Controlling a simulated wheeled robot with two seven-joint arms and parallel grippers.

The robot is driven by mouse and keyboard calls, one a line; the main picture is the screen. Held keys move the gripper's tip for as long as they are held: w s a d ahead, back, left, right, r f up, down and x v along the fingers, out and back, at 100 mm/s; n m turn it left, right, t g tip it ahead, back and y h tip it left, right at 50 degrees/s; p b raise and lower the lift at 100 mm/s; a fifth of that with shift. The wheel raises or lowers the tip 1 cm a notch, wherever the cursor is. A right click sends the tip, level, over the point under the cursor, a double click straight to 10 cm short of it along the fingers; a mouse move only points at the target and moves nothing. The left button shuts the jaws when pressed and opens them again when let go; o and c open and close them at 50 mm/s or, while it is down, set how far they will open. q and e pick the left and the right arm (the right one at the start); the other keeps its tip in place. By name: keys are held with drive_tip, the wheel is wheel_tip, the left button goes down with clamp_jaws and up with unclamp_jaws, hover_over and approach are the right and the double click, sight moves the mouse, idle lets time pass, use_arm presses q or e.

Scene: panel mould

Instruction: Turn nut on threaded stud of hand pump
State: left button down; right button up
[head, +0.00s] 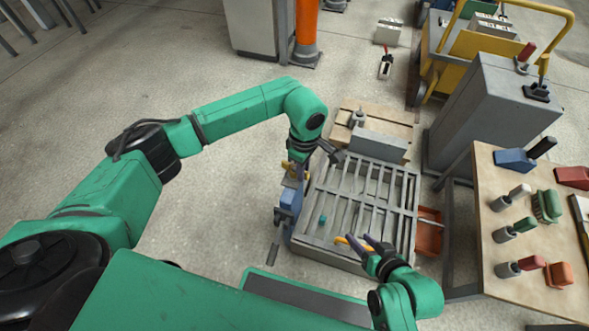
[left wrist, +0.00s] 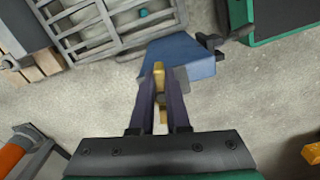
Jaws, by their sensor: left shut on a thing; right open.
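The hand pump has a blue body (head: 290,200) at the left edge of the grated mould in the head view. In the left wrist view the blue body (left wrist: 182,55) lies just beyond the fingertips, with a black crank-like part at its right. My left gripper (head: 294,168) reaches down to the pump's far end. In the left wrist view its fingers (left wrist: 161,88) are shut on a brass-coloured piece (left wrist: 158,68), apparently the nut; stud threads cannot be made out. A grey block is beside it. My right gripper (head: 368,243) is open over the mould's near edge.
The grey slatted mould (head: 408,215) fills the middle, with a small teal piece (head: 322,219) on it. A wooden pallet (head: 395,127) is behind. An orange bin (head: 429,232) and a tool-covered table (head: 483,160) stand right.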

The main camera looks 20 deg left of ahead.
use_arm(q)
drive_tip(key=n, duration=0.1)
drive_tip(key=w+n, duration=0.1)
drive_tip(key=n, duration=0.1)
drive_tip(key=n+p, duration=0.1)
drive_tip(key=n, duration=0.1)
drive_tip(key=shift+w+a+r, duration=0.15)
drive_tip(key=shift+w, duration=0.15)
drive_tip(key=shift+w+n, duration=0.15)
drive_tip(key=shift+n, duration=0.75)
drive_tip(key=c, duration=0.8)
unclamp_jaws()
wheel_tip(320, 180, up, 14)
drive_tip(key=p, duration=0.3)
drive_tip(key=shift+r, duration=0.1)
drive_tip(key=shift+o, duration=0.2)
